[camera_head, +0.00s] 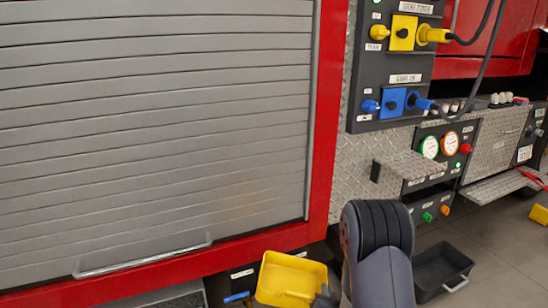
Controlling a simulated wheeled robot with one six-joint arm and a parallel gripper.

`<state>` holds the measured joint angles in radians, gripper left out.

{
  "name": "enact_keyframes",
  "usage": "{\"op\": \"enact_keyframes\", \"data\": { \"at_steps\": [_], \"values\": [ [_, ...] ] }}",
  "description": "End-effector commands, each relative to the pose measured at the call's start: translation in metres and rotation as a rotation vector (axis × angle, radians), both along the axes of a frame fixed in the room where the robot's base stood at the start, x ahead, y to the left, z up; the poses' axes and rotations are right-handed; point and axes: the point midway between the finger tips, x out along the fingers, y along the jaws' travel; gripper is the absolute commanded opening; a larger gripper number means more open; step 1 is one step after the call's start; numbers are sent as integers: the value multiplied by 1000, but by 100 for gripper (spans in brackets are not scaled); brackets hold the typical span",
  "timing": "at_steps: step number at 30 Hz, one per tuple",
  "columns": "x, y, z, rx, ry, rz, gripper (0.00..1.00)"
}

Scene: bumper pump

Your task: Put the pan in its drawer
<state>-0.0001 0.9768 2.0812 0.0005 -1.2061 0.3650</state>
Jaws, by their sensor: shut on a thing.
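A yellow pan (288,275), open at the top, is low in the view, beneath the red frame of the shutter. My gripper (326,296) is at the pan's right edge, shut on it; my arm and the bottom edge of the view hide part of it. A black open tray with a grey handle (459,284), which looks like a pulled-out drawer, is low to the right of my arm. It looks empty, and my arm hides its left side. I cannot tell for sure that it is the pan's drawer.
A grey roller shutter (155,130) with a bar handle fills the left. Yellow and blue connectors are on a panel (392,70). A metal shelf (408,165) juts out near the gauges. A lowered flap (497,187) is at right.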

Motion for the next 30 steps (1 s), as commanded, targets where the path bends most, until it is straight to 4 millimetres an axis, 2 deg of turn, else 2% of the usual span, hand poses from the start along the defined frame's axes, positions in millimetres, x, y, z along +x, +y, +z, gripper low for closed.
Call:
{"op": "enact_keyframes", "data": {
  "at_steps": [1, 30],
  "values": [
    [-3, 0, 20, 1, 1, 0, 0],
    [-49, 0, 202, 1, 1, 0, 0]
  ]
}}
